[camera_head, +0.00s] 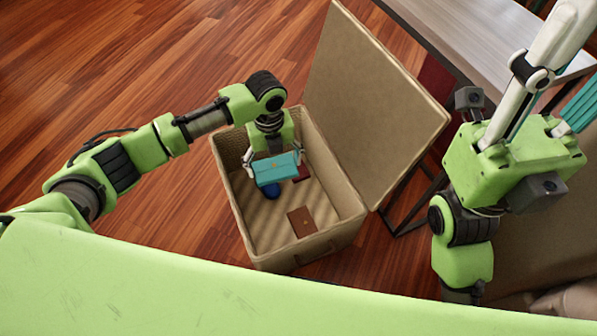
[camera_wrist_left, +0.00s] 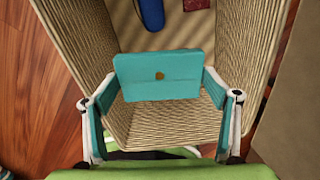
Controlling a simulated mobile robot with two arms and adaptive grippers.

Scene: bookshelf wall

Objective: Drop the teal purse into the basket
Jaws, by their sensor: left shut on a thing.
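The teal purse (camera_head: 277,168) is a small flat case with a gold clasp. My left gripper (camera_head: 272,165) is shut on it, with one finger at each end. The left wrist view shows the purse (camera_wrist_left: 158,75) between the two teal finger pads. The gripper and purse are over the open mouth of the woven beige basket (camera_head: 235,190). I cannot tell exactly how deep the purse hangs. My right gripper (camera_head: 555,95) is raised at the right, empty, with its fingers apart and their tips partly out of frame.
In the basket lie a brown case (camera_head: 302,221), a blue item (camera_head: 269,190) and a dark red item (camera_head: 302,173). The basket's lid (camera_head: 365,100) stands open at its right. A grey table (camera_head: 465,35) is behind it. Wooden floor (camera_head: 120,60) at the left is clear.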

